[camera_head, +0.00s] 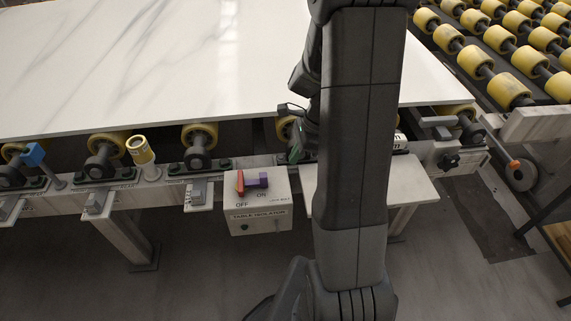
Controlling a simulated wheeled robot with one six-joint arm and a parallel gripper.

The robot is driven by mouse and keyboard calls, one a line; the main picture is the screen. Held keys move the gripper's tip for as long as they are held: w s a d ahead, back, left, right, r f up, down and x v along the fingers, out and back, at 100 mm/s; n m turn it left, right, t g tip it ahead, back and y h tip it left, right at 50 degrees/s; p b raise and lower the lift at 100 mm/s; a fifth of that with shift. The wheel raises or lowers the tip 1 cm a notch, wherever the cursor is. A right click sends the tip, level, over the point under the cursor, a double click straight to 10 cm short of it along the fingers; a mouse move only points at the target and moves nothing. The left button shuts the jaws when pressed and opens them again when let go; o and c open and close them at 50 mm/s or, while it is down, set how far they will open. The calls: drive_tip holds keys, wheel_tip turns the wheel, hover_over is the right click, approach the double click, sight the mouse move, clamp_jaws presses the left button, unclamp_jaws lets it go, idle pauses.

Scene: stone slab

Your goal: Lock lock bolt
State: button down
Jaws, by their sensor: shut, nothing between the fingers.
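A white box (260,215) labelled "TABLE ISOLATOR" is fixed to the front rail. On its top, a red upright lever (240,184) stands by "OFF".
The white marble slab (170,70) lies over yellow rollers. A blue-topped post (34,156) and a yellow cup-like post (141,151) rise from the rail at left. A grey lever (437,122) and black knob (449,161) sit at right. Space above the box is clear.

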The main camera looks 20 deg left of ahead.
drive_tip(key=v, duration=0.4)
drive_tip(key=shift+w, duration=0.15)
drive_tip(key=shift+f, duration=0.1)
drive_tip(key=x, duration=0.7)
drive_tip(key=b+x, duration=0.1)
drive_tip(key=x, duration=0.2)
drive_tip(key=shift+s+a+f, duration=0.1)
drive_tip(key=shift+s+a, duration=0.3)
drive_tip(key=shift+a, duration=0.1)
drive_tip(key=shift+w+b, duration=0.1)
drive_tip(key=shift+b, duration=0.5)
drive_tip(key=shift+d, duration=0.25)
drive_tip(key=shift+w+d, duration=0.35)
drive_tip(key=shift+d, duration=0.15)
